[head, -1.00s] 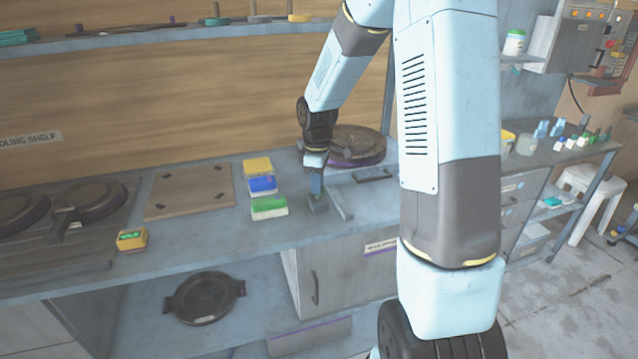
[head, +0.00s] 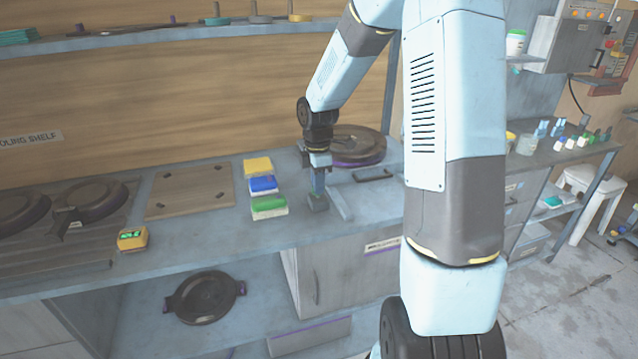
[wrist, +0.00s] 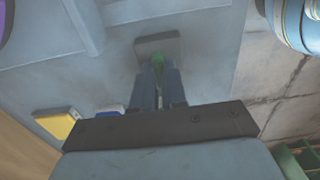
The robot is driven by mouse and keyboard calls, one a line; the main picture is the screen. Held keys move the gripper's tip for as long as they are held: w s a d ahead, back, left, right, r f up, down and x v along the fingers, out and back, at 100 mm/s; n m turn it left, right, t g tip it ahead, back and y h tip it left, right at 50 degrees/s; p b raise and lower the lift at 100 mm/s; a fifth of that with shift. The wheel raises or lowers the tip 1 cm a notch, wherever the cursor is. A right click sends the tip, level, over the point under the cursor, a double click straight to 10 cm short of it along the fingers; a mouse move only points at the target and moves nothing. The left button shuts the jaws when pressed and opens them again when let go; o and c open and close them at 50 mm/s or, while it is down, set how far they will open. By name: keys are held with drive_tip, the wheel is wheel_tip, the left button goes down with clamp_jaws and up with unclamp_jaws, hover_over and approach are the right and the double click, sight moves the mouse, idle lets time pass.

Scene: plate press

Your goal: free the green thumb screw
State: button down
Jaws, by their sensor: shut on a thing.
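In the wrist view the green thumb screw (wrist: 157,60) shows as a small green piece between my fingertips, against a grey block (wrist: 157,42). My gripper (wrist: 159,74) is shut on it, and the fingers hide most of the screw. In the head view my gripper (head: 318,190) points down onto the small grey block (head: 318,204) on the bench. The screw itself cannot be made out there. Whether it is still seated in the block cannot be told.
A grey bar (head: 340,203) lies just right of the block on the bench (head: 215,235). Yellow (head: 257,165), blue (head: 263,184) and green (head: 269,205) boxes stand close on the left. A dark round plate (head: 355,143) lies behind. The bench front is mostly clear.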

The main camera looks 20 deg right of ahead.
drive_tip(key=shift+d, duration=0.2)
drive_tip(key=c, duration=1.2)
unclamp_jaws()
drive_tip(key=shift+a, duration=0.1)
drive_tip(key=shift+r, duration=0.15)
wheel_tip(320, 180, up, 14)
drive_tip(key=shift+f, duration=0.25)
